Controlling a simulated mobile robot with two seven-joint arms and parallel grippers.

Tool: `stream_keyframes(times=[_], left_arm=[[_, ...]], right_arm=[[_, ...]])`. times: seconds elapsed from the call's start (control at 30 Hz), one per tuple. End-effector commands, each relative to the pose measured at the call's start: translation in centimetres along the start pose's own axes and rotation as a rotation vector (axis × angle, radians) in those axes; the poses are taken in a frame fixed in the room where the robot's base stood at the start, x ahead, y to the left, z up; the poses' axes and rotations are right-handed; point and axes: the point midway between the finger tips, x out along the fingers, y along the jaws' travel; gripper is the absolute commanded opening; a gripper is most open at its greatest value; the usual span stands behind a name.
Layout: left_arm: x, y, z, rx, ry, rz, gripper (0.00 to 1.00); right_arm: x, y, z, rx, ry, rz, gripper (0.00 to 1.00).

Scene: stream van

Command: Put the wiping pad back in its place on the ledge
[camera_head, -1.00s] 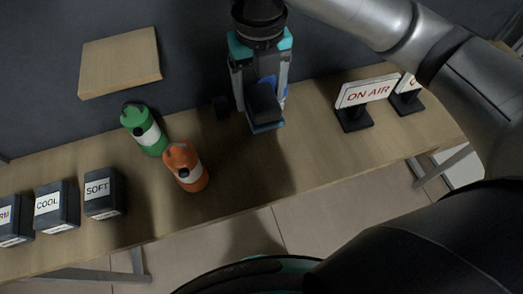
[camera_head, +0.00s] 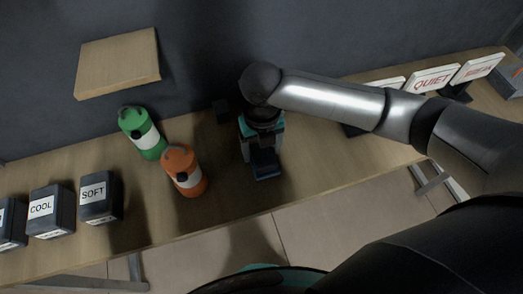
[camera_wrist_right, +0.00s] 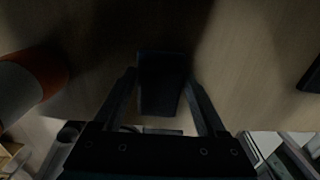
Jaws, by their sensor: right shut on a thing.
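The dark wiping pad (camera_head: 266,170), with a bluish edge, is in my right gripper (camera_head: 258,152) over the long wooden ledge (camera_head: 225,200). In the right wrist view the pad (camera_wrist_right: 161,85) sits between the two fingers of the gripper (camera_wrist_right: 160,105), which is shut on it. The pad is right of the orange bottle, near the front half of the ledge; I cannot tell whether it touches the wood. My left gripper is not in view.
An orange bottle (camera_head: 184,171) and a green bottle (camera_head: 142,133) stand left of the gripper. Dark labelled boxes (camera_head: 100,198) are farther left. Signs (camera_head: 432,79) stand at right, partly behind my arm.

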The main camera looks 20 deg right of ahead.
Motion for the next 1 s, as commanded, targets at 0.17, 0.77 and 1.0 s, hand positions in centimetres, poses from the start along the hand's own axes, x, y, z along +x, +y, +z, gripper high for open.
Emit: stream_keyframes(times=[0.17, 0.77, 1.0], left_arm=[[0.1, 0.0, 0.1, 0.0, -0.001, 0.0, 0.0], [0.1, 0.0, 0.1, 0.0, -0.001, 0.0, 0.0], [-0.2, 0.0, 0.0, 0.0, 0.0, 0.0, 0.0]], right_arm=[[1.2, 0.0, 0.0, -0.001, -0.001, 0.0, 0.3], [1.0, 0.0, 0.0, -0.001, 0.0, 0.0, 1.0], [-1.6, 0.0, 0.1, -0.001, -0.004, 0.0, 1.0]])
